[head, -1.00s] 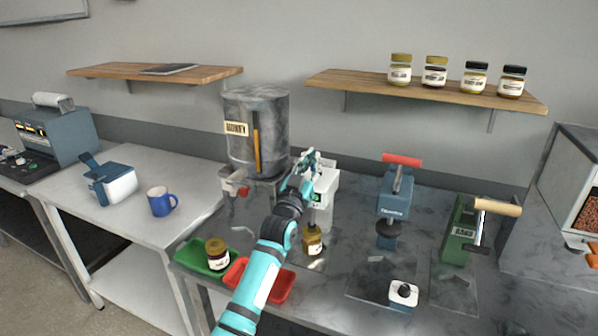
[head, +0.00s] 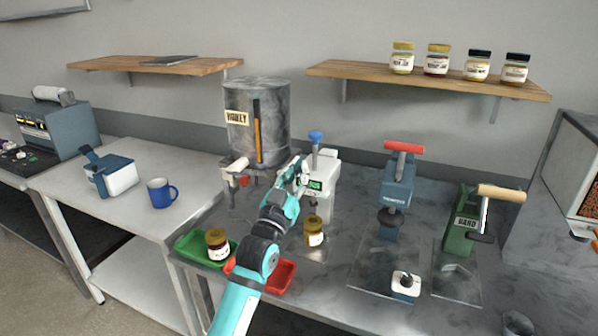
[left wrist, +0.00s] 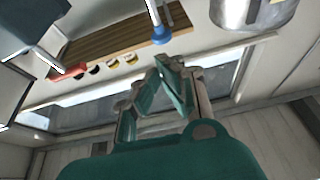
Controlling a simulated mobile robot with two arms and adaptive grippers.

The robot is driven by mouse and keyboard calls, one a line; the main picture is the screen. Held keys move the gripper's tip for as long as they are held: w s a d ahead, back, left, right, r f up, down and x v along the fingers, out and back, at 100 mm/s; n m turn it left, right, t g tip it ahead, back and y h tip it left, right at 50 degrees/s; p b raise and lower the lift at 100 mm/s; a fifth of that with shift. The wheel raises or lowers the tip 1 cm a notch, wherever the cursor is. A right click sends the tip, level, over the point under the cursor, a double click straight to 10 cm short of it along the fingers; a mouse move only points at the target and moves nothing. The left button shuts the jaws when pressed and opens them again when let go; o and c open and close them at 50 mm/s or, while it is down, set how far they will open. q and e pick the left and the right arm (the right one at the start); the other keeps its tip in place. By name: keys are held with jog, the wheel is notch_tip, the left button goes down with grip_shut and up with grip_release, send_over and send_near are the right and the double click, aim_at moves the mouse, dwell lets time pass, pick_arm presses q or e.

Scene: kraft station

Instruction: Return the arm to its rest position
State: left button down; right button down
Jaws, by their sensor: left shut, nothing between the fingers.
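My left arm comes in from the bottom of the head view. Its gripper (head: 299,172) is raised above the metal counter, in front of the white machine (head: 322,180) with a blue knob (head: 316,136) and a green display. The gripper is shut and empty. In the left wrist view the fingers (left wrist: 160,65) meet at the tips, with the blue knob just beyond them and the wooden shelf and ceiling behind. My right gripper is not in view.
A honey tank (head: 257,125) stands behind left of the gripper. A jar (head: 313,231) stands below the white machine. Green (head: 190,246) and red (head: 282,277) trays lie at the counter's front. A blue press (head: 397,190) and green press (head: 459,236) stand right.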

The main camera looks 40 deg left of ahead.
pick_arm(q)
jog(key=s+d+f+m+g+h, duration=0.1)
jog(key=s+d+f+g+h, duration=0.2)
jog(key=f, duration=0.4)
jog(key=s+d+f+m+g, duration=0.1)
jog(key=s+d+f+g, duration=0.2)
jog(key=d+f, duration=0.3)
jog(key=s+d+f+m+g+h, duration=0.1)
jog(key=s+d+f+g+h, duration=0.15)
jog(key=f, duration=0.55)
jog(key=s+d+f+g, duration=0.3)
jog(key=s+f, duration=0.1)
jog(key=s, duration=0.4)
jog(key=s+d+f+m+g, duration=0.15)
jog(key=s+f+g, duration=0.25)
jog(key=s, duration=0.4)
jog(key=s+d+f+g, duration=0.3)
jog(key=s+d+f, duration=0.1)
jog(key=s, duration=0.4)
notch_tip(320, 180, down, 28)
jog(key=s+g, duration=0.1)
jog(key=s, duration=0.1)
jog(key=s+a+f, duration=0.1)
jog(key=s+f, duration=0.6)
jog(key=s, duration=0.1)
jog(key=s+a+f+g+b, duration=0.1)
jog(key=s+a+f, duration=0.1)
jog(key=s+f, duration=0.6)
jog(key=shift+a+f, duration=0.2)
jog(key=shift+a, duration=0.05)
